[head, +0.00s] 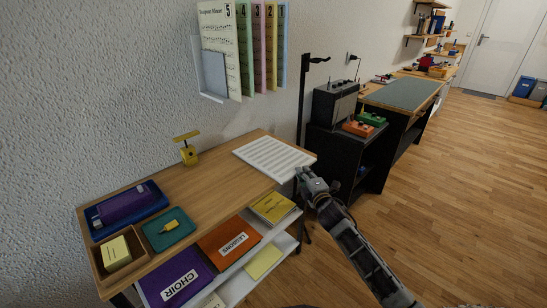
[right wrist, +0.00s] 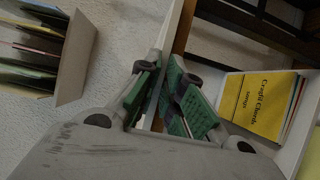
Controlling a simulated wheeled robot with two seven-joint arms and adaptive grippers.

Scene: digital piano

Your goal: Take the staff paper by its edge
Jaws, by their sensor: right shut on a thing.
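The staff paper (head: 272,156) is a white sheet with printed staves. It lies on the right end of the wooden desk top, and its right corner reaches past the desk edge. My right gripper (head: 303,174) is at that overhanging right corner, shut on the paper's edge. In the right wrist view the green-padded fingers of my right gripper (right wrist: 163,92) stand close together; the paper is hard to make out there, edge-on between them. My left gripper is not in view.
The wooden desk top (head: 216,175) also holds a yellow metal object (head: 188,153), a blue tray (head: 98,222) and a teal tray (head: 152,237). Books lie on a white shelf below, including a yellow songbook (right wrist: 258,104). A dark amplifier stand (head: 335,150) stands right of the desk.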

